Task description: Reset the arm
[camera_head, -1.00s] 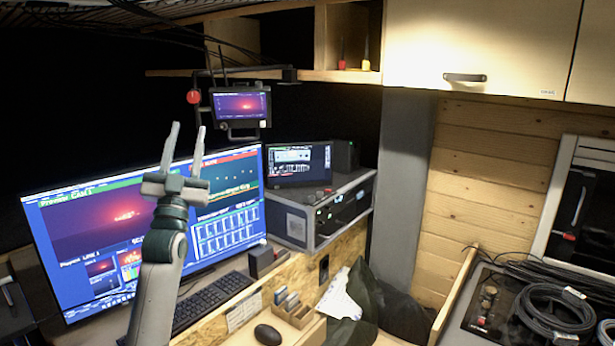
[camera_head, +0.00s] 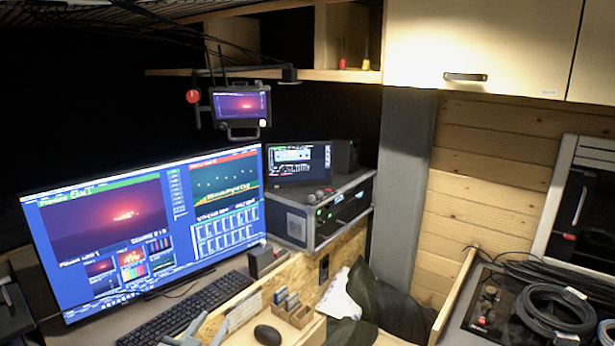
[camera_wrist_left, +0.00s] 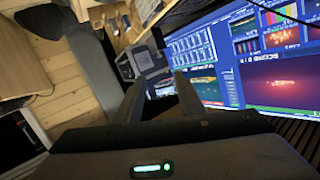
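My left gripper (camera_head: 208,326) shows only by its fingertips at the bottom edge of the head view, in front of the keyboard (camera_head: 190,307). Its two fingers are apart and nothing is between them. In the left wrist view the gripper (camera_wrist_left: 158,98) also has its fingers spread and empty, pointing toward the equipment behind the desk. The rest of the left arm is out of the head view. My right gripper is in neither view.
A wide monitor (camera_head: 110,222) stands behind the keyboard. A small screen (camera_head: 240,104) hangs above it. A mouse (camera_head: 267,335) and a wooden card holder (camera_head: 292,312) are right of the gripper. A rack case (camera_head: 325,212) stands behind. Coiled cables (camera_head: 555,315) lie at right.

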